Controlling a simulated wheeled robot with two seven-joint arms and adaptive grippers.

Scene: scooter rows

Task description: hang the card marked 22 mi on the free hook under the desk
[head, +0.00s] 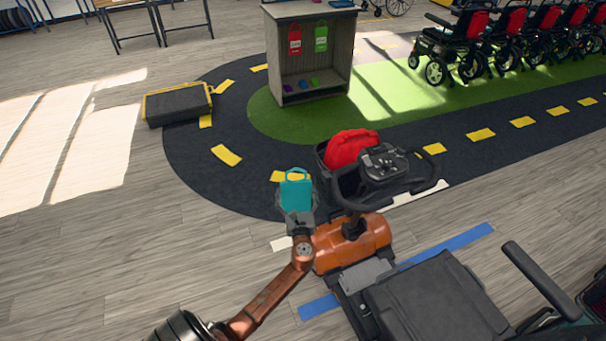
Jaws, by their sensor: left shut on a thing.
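My left gripper (298,216) is shut on a teal card (296,192) with a loop handle at its top. The card is held upright in front of the scooter's basket; no marking on it can be read from here. The grey desk (342,62) stands farther off, at the top middle. A red card (295,40) and a green card (321,38) hang side by side under its top. A free hook is too small to make out. The teal card is well apart from the desk. My right gripper is out of view.
An orange scooter (336,248) with a red bag (352,147) in its basket stands close, right of my left arm. A black case (178,104) lies on the floor at left. Several wheelchairs (455,45) line the top right. Dark track and green floor lie before the desk.

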